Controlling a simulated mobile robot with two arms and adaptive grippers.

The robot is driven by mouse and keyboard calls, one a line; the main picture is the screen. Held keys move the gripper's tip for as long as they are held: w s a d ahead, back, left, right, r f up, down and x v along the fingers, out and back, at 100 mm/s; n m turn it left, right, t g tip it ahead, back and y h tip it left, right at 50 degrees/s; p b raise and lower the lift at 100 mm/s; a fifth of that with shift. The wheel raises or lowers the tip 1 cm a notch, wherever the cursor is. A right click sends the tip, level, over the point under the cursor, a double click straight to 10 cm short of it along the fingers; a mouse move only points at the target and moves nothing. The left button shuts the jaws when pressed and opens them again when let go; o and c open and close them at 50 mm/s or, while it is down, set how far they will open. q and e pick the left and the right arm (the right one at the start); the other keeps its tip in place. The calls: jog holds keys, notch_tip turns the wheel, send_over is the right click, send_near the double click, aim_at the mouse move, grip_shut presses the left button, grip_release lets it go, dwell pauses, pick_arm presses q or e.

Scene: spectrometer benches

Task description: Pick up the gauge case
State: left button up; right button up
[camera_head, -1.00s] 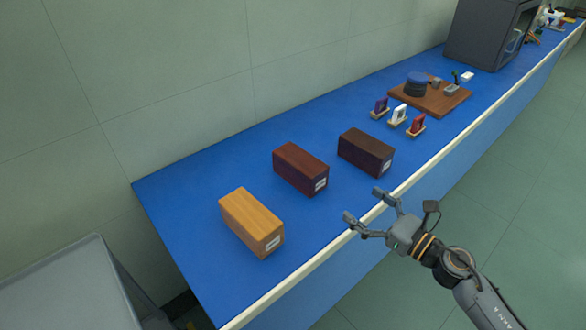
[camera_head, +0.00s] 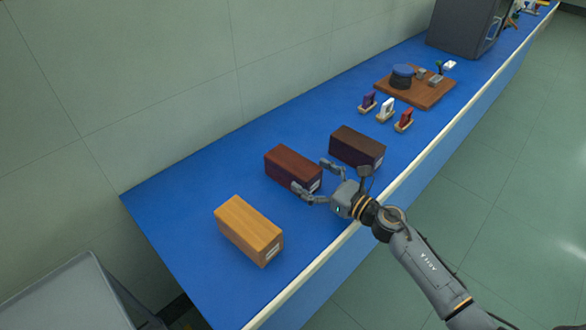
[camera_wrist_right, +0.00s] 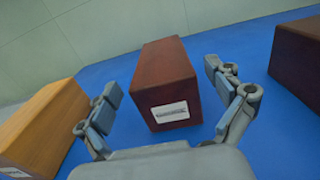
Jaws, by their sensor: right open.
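Three wooden boxes with small white labels stand in a row on the blue bench. They are a light orange box (camera_head: 248,229), a reddish-brown box (camera_head: 292,167) and a dark brown box (camera_head: 357,146). The labels are too small to read, so I cannot tell which is the gauge case. My right gripper (camera_head: 312,176) is open at the labelled end of the reddish-brown box. In the right wrist view this box (camera_wrist_right: 166,80) lies between the spread fingers, with gaps at both sides. The light orange box (camera_wrist_right: 40,125) is left, the dark one (camera_wrist_right: 300,60) right. My left gripper is not in view.
Farther along the blue bench (camera_head: 190,220) stand several small coloured pieces on stands (camera_head: 385,110), a wooden board with items (camera_head: 425,98) and a dark grey cabinet (camera_head: 462,28). A grey surface (camera_head: 65,300) is at lower left. A wall runs behind the bench.

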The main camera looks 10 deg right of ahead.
aim_at(300, 165)
jog(key=x, duration=0.4)
jog(key=shift+w+p, duration=0.2)
jog(key=shift+p, duration=0.2)
jog(key=shift+s+d, duration=0.1)
jog(key=shift+c, duration=1.1)
jog(key=c, duration=1.1)
jog(key=shift+c, duration=1)
